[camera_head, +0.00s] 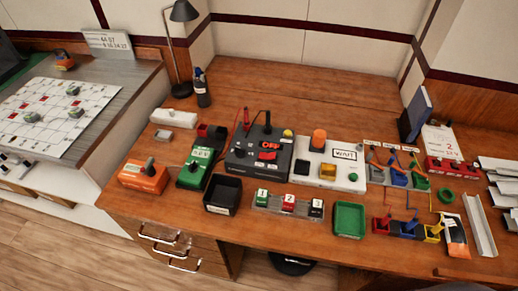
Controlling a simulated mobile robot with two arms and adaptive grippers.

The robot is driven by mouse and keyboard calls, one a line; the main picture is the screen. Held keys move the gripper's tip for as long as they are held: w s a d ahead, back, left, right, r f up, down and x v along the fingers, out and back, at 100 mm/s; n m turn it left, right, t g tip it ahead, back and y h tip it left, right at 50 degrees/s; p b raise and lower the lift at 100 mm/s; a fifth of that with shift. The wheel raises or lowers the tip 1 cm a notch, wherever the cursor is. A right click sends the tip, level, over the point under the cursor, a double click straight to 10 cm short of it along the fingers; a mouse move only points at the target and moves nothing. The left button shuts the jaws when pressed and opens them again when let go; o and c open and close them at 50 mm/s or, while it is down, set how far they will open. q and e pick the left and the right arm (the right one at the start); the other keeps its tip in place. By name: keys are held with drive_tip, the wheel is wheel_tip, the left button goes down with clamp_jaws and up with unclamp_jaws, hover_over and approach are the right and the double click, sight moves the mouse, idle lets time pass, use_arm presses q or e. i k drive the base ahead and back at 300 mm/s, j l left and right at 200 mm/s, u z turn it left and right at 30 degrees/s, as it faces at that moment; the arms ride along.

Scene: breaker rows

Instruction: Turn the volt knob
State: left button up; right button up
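Two small boxes with dark knobs stand at the left part of the wooden desk. The orange box (143,177) is at the front left, with a dark knob (150,163) on its top. The green box (195,168) is just right of it, with a pale label and a dark knob (193,167). The labels are too small to read, so I cannot tell which knob is the volt knob. Neither of my grippers shows in the head view, and nothing touches either box.
A dark panel marked OFF (260,152) and a white panel marked WAIT (330,168) stand right of the boxes. An empty black tray (222,194) and a green tray (349,220) lie near the front edge. A lamp (183,50) stands behind. The desk's back middle is clear.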

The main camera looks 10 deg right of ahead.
sight(241, 153)
drive_tip(key=j+z, duration=0.2)
drive_tip(key=j, duration=1.3)
